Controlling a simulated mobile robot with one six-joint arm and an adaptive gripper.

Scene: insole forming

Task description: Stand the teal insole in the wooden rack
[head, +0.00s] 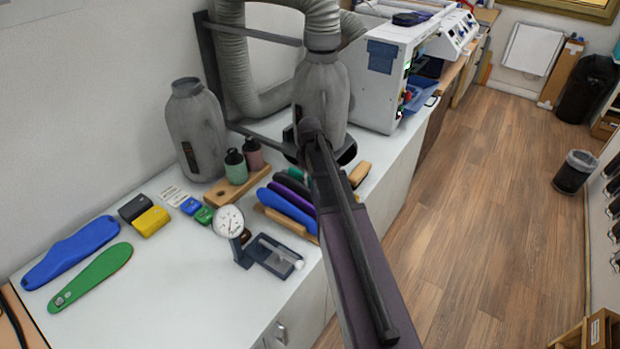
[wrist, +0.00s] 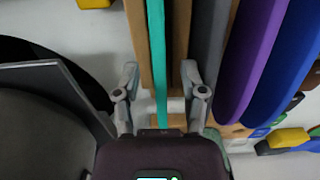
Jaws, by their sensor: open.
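The teal insole (wrist: 157,45) shows edge-on as a narrow upright strip in the wrist view, between two wooden slats of the rack (wrist: 181,35). My gripper (wrist: 159,80) is open, with one finger on either side of the teal insole and gaps showing to both. The insole's lower end is hidden, so I cannot tell whether it rests on the rack's base. In the head view a bit of teal (head: 297,175) shows beside my arm, at the far end of the wooden rack (head: 286,222); my arm hides the gripper there.
Grey (wrist: 209,45), purple (wrist: 250,50) and blue (wrist: 290,65) insoles stand in the rack to the right. A grey machine (head: 322,90) with a hose is close behind. A dial gauge (head: 230,222) stands in front. Blue and green insoles (head: 92,277) lie on the left.

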